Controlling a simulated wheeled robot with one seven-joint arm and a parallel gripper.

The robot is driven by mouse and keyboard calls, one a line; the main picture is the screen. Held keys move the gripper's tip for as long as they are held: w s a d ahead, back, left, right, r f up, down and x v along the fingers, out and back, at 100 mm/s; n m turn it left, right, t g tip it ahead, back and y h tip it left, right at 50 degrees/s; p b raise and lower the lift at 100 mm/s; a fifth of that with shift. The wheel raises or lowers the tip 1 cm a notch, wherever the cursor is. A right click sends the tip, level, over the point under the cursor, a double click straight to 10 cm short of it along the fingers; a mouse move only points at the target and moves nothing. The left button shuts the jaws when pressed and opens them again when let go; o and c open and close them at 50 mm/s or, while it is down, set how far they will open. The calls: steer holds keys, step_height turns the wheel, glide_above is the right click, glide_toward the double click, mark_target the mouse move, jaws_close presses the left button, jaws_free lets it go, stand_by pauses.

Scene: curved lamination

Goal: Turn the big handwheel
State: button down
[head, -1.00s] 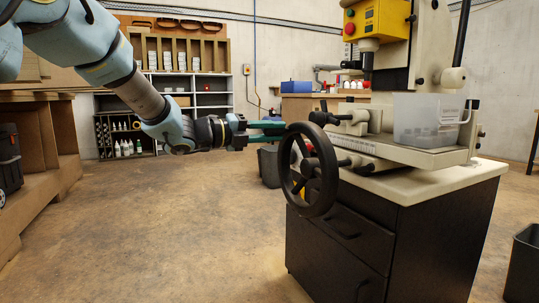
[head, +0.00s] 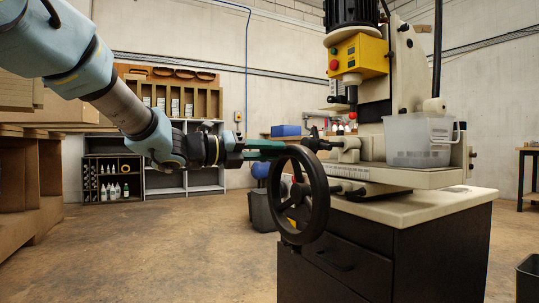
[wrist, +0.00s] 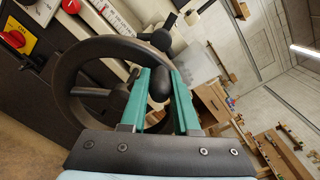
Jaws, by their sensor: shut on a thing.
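The big black handwheel (head: 322,200) is mounted on the near side of the machine, above the dark cabinet. My gripper (head: 278,150) comes in from the left at the upper part of its rim. In the wrist view, the handwheel (wrist: 63,88) fills the left and middle. There the green fingers of my gripper (wrist: 160,85) stand on either side of a dark rounded part of the wheel and are shut on it. The exact contact is partly hidden by the fingers.
The machine has a yellow control box (head: 358,58) and a clear plastic bin (head: 418,140) on its bed. Smaller black levers (head: 318,140) stand close behind the wheel. A dark bin (head: 262,210) stands on the floor behind. The floor at left is open.

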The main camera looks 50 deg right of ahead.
steer(key=c, duration=0.7)
jaws_free()
steer(key=shift+o, duration=0.2)
steer(key=shift+a, duration=0.1)
steer(key=p+v, duration=0.3)
steer(key=v, duration=0.7)
steer(key=shift+w+a, duration=0.15)
steer(key=shift+a, duration=0.15)
